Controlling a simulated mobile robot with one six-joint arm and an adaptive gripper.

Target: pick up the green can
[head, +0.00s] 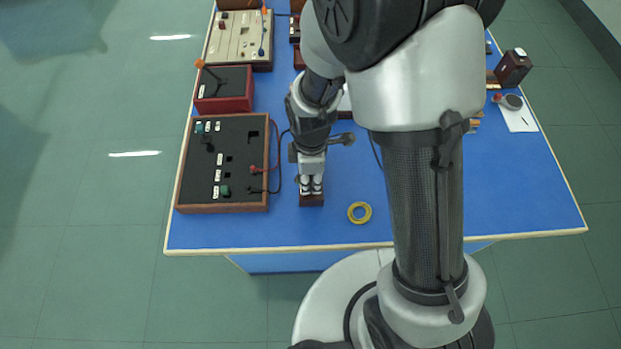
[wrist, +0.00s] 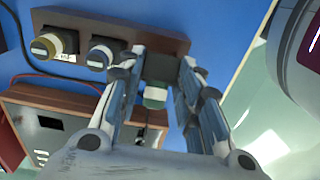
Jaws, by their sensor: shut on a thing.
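I cannot tell whether the green can is clear of the rack. In the head view my gripper (head: 311,182) hides the can and most of the rack (head: 311,201).
A wood-framed black panel (head: 222,165) with cables lies left of my gripper, with a red box (head: 224,103) behind it. A yellow ring (head: 360,212) lies to the right. The blue table (head: 520,200) is clear at front right. My arm hides its middle.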

